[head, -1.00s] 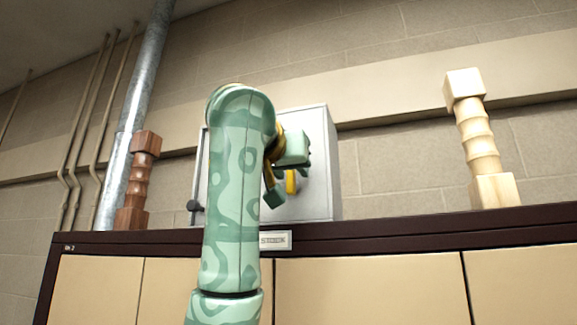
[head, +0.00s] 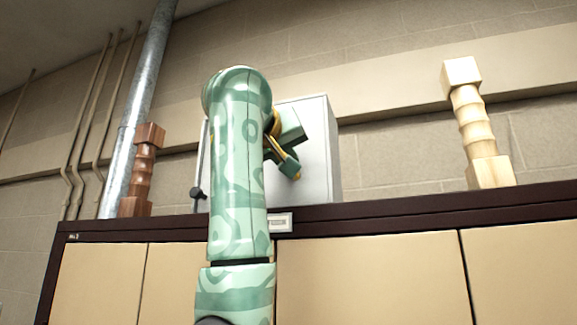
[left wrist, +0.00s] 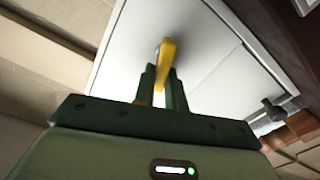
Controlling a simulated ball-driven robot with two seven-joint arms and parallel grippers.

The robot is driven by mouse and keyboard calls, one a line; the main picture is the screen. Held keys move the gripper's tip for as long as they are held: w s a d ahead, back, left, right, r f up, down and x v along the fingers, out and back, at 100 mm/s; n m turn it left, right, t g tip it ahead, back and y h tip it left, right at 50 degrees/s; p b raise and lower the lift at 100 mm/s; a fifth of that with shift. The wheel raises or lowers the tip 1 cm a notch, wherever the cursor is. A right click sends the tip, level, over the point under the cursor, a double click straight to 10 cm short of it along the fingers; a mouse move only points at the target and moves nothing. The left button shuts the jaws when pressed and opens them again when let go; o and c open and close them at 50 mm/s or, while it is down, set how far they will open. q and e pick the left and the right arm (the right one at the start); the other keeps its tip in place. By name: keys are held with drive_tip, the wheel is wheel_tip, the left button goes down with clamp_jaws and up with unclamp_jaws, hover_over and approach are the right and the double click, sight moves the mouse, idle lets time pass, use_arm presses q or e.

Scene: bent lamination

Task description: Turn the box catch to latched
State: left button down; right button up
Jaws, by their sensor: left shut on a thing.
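The box is a pale grey cabinet (head: 318,150) standing on the dark ledge. It also fills the middle of the left wrist view (left wrist: 220,65). The yellow catch (left wrist: 167,52) stands out from its front face. My left gripper (left wrist: 164,80) is shut on the catch, with a dark green finger on either side of it. In the head view the left gripper (head: 291,168) is at the front of the box, and its fingers hide most of the catch. My arm covers the left part of the box. My right gripper is in neither view.
A dark knob (head: 197,193) sticks out at the box's lower left. A brown turned wooden post (head: 143,172) stands left of the box, a pale one (head: 476,125) to the right. The ledge (head: 400,208) is clear between box and pale post.

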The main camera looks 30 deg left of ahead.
use_arm(q)
drive_tip(key=n, duration=0.1)
drive_tip(key=n+b, duration=0.1)
drive_tip(key=n, duration=0.1)
drive_tip(key=shift+s+a+f+n+b, duration=0.1)
drive_tip(key=shift+a+f+n+b, duration=0.15)
drive_tip(key=shift+n+b, duration=0.15)
drive_tip(key=n, duration=0.3)
drive_tip(key=shift+a+f+n+b, duration=0.15)
drive_tip(key=shift+a+n+b, duration=0.15)
drive_tip(key=shift+b, duration=0.1)
drive_tip(key=n, duration=0.4)
drive_tip(key=shift+a+f, duration=0.15)
drive_tip(key=shift+f, duration=0.25)
drive_tip(key=shift+f+n, duration=0.25)
drive_tip(key=shift+n, duration=0.95)
drive_tip(key=shift+f, duration=0.1)
drive_tip(key=c, duration=1.4)
unclamp_jaws()
drive_tip(key=shift+c, duration=0.2)
drive_tip(key=shift+s+a, duration=0.1)
drive_tip(key=shift+s, duration=0.15)
